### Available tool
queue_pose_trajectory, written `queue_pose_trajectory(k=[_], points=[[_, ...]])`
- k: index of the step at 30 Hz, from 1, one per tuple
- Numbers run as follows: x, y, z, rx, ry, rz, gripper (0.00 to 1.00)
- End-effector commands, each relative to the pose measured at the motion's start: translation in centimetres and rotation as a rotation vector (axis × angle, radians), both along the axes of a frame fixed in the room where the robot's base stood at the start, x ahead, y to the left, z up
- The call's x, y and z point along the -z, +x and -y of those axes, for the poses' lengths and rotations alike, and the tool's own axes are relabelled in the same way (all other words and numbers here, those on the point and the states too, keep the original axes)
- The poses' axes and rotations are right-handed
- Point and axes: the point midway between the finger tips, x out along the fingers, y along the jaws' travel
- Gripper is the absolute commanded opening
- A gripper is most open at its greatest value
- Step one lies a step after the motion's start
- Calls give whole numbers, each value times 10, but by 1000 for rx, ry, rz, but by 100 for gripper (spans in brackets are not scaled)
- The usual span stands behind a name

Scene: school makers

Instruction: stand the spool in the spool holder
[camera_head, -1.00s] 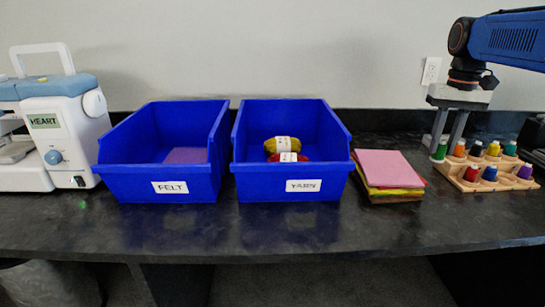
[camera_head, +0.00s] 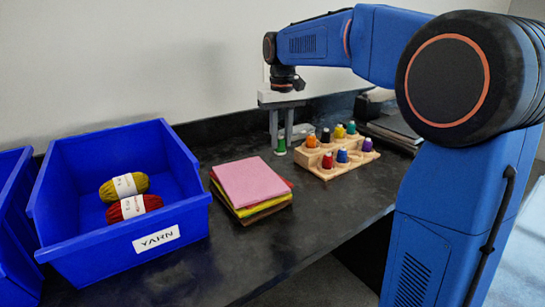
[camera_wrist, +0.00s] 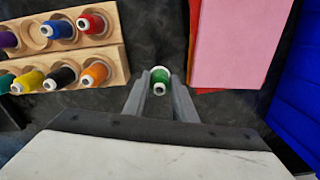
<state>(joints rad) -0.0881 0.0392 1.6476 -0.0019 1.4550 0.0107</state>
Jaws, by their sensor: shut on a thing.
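The spool is green with a white end (camera_head: 280,147). My gripper (camera_head: 281,135) is shut on it, its fingers on either side. The wrist view also shows the green spool (camera_wrist: 160,76) between the fingertips. It looks upright and low over the counter; I cannot tell whether it touches. The wooden spool holder (camera_head: 329,174) stands just right of my gripper, and to the left in the wrist view (camera_wrist: 112,60). Its back row holds orange, black, yellow and teal spools. Its front row holds red, blue and purple ones, with an empty seat (camera_wrist: 33,38) between blue and purple.
A stack of felt sheets (camera_head: 252,182), pink on top, lies left of my gripper, close by. A blue yarn bin (camera_head: 185,215) with two yarn balls stands farther left. Dark flat items (camera_head: 396,130) lie behind the holder. The counter (camera_head: 300,225) in front is bare.

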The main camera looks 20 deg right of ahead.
Motion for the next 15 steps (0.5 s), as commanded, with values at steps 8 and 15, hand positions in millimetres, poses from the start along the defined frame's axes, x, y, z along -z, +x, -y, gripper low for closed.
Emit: queue_pose_trajectory(k=[8, 15], points=[[24, 0, 0, 0, 0, 0, 3], [52, -1, 0, 0, 0, -2, 3]])
